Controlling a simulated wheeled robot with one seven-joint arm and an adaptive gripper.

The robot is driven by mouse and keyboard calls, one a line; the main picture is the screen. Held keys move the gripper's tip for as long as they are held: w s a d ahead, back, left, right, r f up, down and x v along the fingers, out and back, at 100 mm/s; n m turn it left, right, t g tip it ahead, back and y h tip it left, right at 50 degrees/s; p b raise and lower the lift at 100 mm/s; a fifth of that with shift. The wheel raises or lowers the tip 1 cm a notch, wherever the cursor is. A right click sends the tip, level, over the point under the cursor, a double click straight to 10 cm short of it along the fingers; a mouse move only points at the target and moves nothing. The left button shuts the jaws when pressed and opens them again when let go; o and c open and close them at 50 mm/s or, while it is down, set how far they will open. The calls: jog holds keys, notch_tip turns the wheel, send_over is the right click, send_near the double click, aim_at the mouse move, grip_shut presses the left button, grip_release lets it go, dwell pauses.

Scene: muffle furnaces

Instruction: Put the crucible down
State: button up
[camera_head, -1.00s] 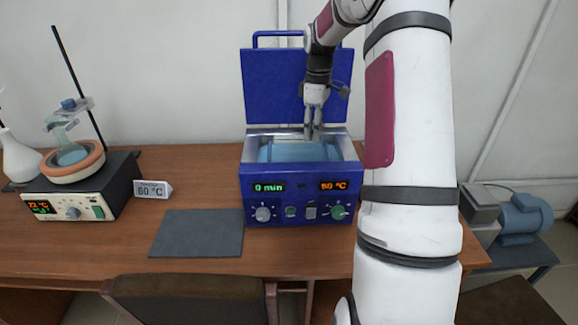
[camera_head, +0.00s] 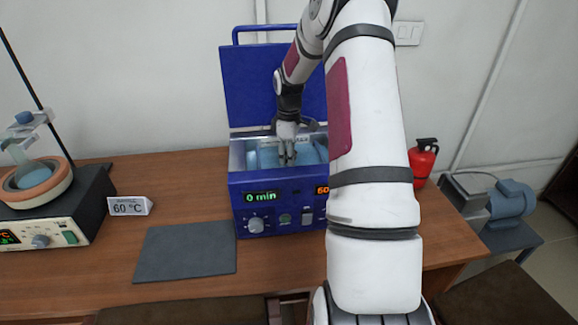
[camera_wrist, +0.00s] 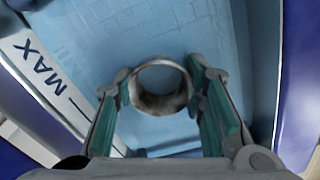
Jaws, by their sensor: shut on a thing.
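The crucible (camera_wrist: 160,101), a small grey-brown round cup seen from above, is between my gripper's green-lined fingers in the wrist view (camera_wrist: 160,80). The fingers are shut on its sides. In the head view my gripper (camera_head: 287,157) points down into the open blue water bath (camera_head: 262,182), and the crucible cannot be made out there. Light blue water and a tiled floor show around the crucible in the wrist view, with a MAX mark on the left wall. Whether the crucible touches the floor cannot be told.
The bath's blue lid (camera_head: 262,85) stands open behind my gripper. A grey mat (camera_head: 186,250) lies bare on the table to the left, near a "60 °C" sign (camera_head: 128,206). A heating device (camera_head: 50,210) stands far left. A red extinguisher (camera_head: 422,162) stands right.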

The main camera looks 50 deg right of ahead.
jog(key=shift+f, duration=1.75)
jog(key=o, duration=1)
jog(key=shift+f, duration=0.15)
